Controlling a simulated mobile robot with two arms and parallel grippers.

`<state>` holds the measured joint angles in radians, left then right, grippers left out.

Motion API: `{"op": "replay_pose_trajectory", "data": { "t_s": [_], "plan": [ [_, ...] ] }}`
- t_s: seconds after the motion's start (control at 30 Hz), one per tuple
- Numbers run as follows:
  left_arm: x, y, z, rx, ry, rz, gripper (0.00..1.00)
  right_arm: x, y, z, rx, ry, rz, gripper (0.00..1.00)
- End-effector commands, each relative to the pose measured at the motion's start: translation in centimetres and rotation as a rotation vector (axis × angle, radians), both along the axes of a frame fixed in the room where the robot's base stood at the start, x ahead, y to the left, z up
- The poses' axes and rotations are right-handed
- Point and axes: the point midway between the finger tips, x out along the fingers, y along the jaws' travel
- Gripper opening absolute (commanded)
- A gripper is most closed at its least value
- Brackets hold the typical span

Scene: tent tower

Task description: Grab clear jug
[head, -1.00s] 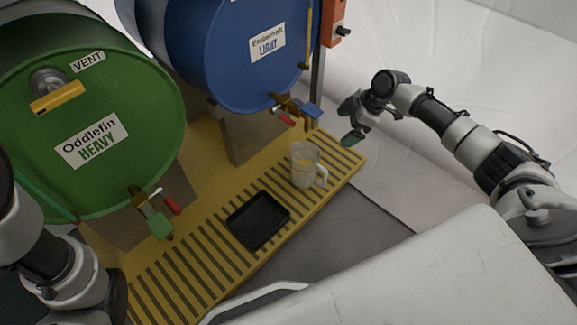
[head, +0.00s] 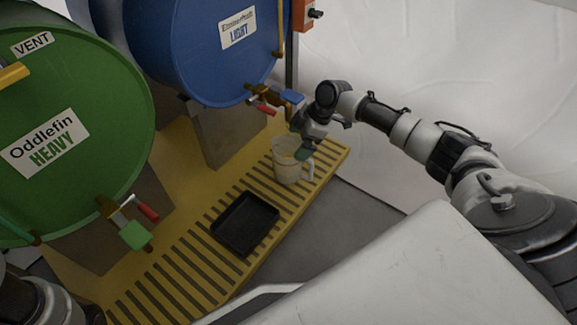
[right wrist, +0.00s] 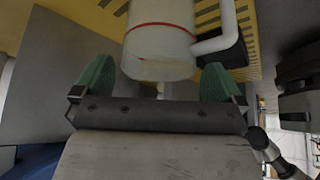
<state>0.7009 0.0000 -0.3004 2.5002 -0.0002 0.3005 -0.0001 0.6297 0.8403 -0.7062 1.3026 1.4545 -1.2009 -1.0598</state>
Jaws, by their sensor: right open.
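The clear jug (head: 286,163) stands upright on the yellow slatted rack, below the blue barrel's tap, with its handle toward the right. In the right wrist view the jug (right wrist: 160,42) has a red line around it and a pale handle. My right gripper (head: 306,150) is at the jug's upper right in the head view. In the right wrist view its two green fingers (right wrist: 157,82) are spread apart, with the jug's end between and just beyond them. I cannot tell whether they touch it. My left gripper is out of view.
A black tray (head: 245,223) lies on the slatted rack (head: 178,274). The blue barrel (head: 190,50) with its tap (head: 270,98) is close above the jug. The green barrel (head: 70,130) is at the left, with its tap (head: 128,222) over the rack.

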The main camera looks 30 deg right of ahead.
Motion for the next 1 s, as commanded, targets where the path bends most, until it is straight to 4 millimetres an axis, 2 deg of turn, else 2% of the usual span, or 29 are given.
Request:
{"op": "replay_pose_trajectory", "data": {
  "t_s": [0.03, 0.1, 0.4, 0.73, 1.0],
  "plan": [
    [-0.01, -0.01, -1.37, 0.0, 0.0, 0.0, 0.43, 0.17, 0.42, -1.34, 0.001, -0.001, 0.002, 1.0],
    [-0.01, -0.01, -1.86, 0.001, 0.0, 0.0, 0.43, 0.32, 0.75, -1.85, 0.001, -0.001, 0.002, 1.0],
    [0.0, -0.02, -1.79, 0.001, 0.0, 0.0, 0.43, 0.4, 0.95, -1.8, 0.0, -0.001, 0.0, 0.98],
    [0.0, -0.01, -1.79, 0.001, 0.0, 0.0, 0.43, 0.38, 0.93, -1.81, 0.0, 0.0, 0.0, 0.48],
    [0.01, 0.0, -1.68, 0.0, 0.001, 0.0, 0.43, 0.42, 0.94, -1.65, 0.001, -0.001, 0.0, 0.46]
  ]
}}
